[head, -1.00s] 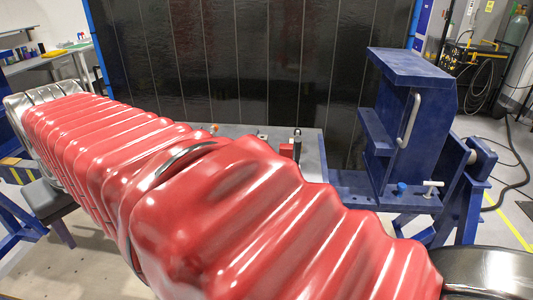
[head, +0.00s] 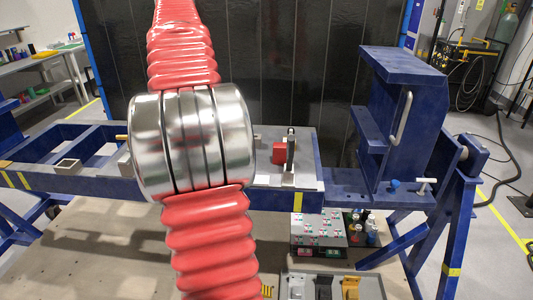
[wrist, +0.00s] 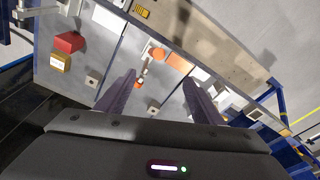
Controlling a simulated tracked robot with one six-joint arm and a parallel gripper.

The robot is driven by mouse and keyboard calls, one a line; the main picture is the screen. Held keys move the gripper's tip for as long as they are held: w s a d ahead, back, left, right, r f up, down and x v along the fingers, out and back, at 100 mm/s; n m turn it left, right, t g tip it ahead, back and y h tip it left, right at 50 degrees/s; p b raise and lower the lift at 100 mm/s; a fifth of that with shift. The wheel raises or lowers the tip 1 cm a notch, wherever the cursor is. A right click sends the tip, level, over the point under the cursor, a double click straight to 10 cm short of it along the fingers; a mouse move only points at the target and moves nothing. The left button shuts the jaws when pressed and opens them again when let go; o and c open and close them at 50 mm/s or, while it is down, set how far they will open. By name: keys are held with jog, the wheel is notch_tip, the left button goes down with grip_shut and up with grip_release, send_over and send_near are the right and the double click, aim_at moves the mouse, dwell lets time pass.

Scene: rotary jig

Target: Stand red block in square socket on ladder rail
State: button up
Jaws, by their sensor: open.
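A red block (head: 280,153) stands on the grey plate in the head view, beside a dark upright clamp. In the wrist view a red block (wrist: 70,42) lies at the upper left, touching or close to a gold block; I cannot tell if it is the same one. A hollow square socket (head: 66,167) sits on the blue ladder rail (head: 90,184) at the left. My gripper (wrist: 159,77) is open and empty above the plate, with the red block well left of its fingers. The head view does not show it.
A tall blue fixture (head: 405,110) with a handle stands at the right. Trays of parts (head: 320,230) sit below the rail. My arm covers the middle of the head view.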

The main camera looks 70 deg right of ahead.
jog(key=s+d+f+m, duration=0.2)
jog(key=s+d+m, duration=0.1)
jog(key=s+d, duration=0.8)
jog(key=m+g+y, duration=0.1)
jog(key=m, duration=0.1)
send_over(281, 145)
notch_tip(281, 145, down, 2)
jog(key=shift+w+d, duration=0.1)
jog(key=shift+w, duration=0.1)
jog(key=shift+f, duration=4.3)
jog(key=shift+f, duration=0.1)
jog(key=shift+s+f, duration=0.15)
jog(key=shift+f, duration=2.35)
